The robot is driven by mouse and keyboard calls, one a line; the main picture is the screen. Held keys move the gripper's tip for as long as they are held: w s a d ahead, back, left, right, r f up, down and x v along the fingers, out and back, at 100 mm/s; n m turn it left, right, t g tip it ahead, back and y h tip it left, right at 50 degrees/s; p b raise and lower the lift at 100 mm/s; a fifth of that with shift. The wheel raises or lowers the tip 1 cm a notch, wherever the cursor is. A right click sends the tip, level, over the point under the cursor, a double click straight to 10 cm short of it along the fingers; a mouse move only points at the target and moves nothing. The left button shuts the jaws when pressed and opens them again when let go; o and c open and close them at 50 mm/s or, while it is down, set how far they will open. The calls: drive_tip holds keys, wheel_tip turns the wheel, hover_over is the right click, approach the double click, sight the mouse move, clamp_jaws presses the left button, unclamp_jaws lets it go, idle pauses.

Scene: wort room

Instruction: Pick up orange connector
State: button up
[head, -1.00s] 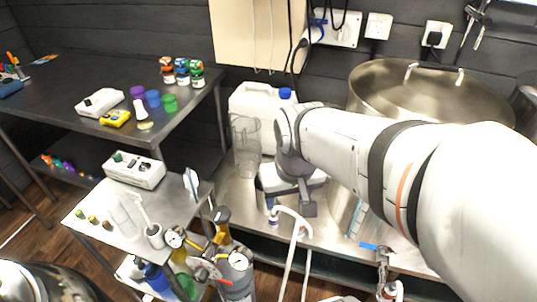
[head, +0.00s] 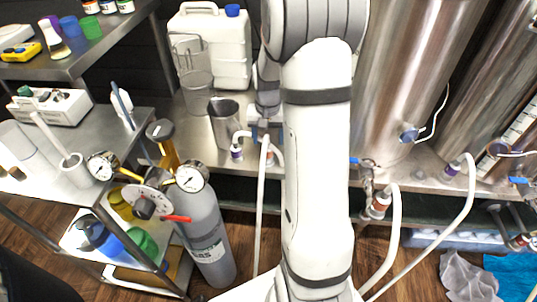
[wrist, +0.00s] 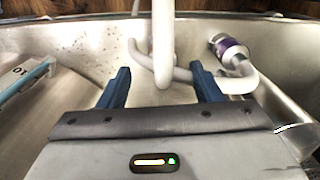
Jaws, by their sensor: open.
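My gripper (wrist: 160,76) is open, its two blue fingers apart in the wrist view. A white hose (wrist: 163,45) shows between and beyond the fingertips; I cannot tell whether they touch it. In the head view my gripper (head: 266,133) is low over the steel counter, partly hidden by my arm. A connector with a red-orange band (head: 379,204) hangs at the counter's front edge, right of my arm, with a white hose on it. I cannot tell whether it is the orange connector. The wrist view shows only a purple-banded connector (wrist: 229,47).
The purple-banded connector also shows in the head view (head: 237,152). A steel cup (head: 224,122), clear jug (head: 193,75) and white canister (head: 217,45) stand left of my gripper. Steel tanks (head: 410,80) stand right. A cart (head: 95,150) and gas cylinder (head: 208,235) are at left.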

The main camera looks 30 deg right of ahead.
sight(267, 148)
wheel_tip(267, 148, down, 6)
drive_tip(key=shift+a+b, duration=0.1)
drive_tip(key=shift+b, duration=1.05)
drive_tip(key=shift+r, duration=0.1)
drive_tip(key=shift+c, duration=0.6)
drive_tip(key=c, duration=0.9)
